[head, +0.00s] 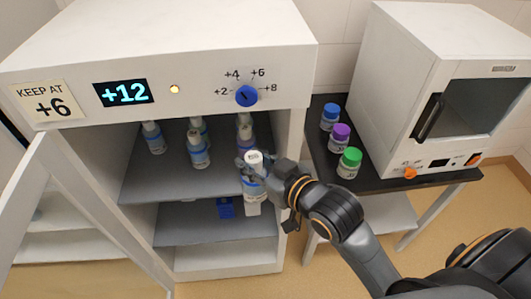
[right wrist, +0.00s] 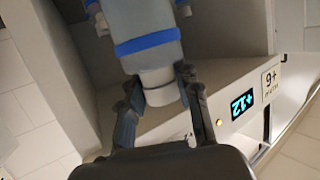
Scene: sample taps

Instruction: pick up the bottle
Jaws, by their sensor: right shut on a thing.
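The bottle (head: 255,187) in my right gripper is white with a blue band and a white cap. It is at the front right of the open cabinet's upper shelf, in front of the other bottles. My right gripper (head: 256,168) is shut on it near the cap. In the right wrist view the two fingers (right wrist: 155,92) press on both sides of its cap end, and the blue-banded bottle (right wrist: 148,25) extends away from the fingers. I cannot tell if its base touches anything. My left gripper is not in view.
Several similar bottles (head: 198,152) stand on the upper shelf (head: 170,184). Blue, purple and green-capped jars (head: 348,163) stand right.

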